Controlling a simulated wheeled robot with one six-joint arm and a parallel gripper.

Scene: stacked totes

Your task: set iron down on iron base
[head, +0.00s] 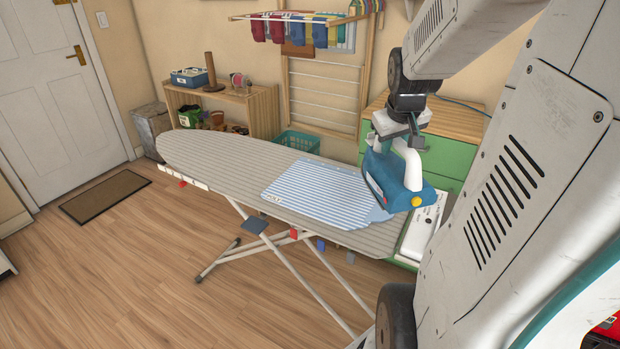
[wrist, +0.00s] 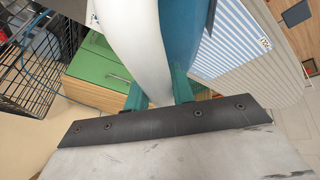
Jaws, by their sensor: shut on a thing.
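A blue and white iron (head: 396,178) is held in my gripper (head: 412,140), over the right end of the ironing board. My gripper is shut on the iron's white handle; in the wrist view, the green fingertips (wrist: 160,98) press on both sides of the white handle (wrist: 150,50), with the blue body (wrist: 187,45) beside it. The iron base (head: 424,224) is a white rest at the board's right end, just right of and below the iron. Part of it is hidden behind the iron and my arm. I cannot tell whether the iron touches anything below.
The grey striped ironing board (head: 215,155) carries a blue-striped cloth (head: 315,190). A green drawer cabinet (head: 450,155) stands behind its right end. A drying rack (head: 325,85), a wooden shelf (head: 265,110) and a teal basket (head: 297,143) are behind. The floor at left is mostly clear.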

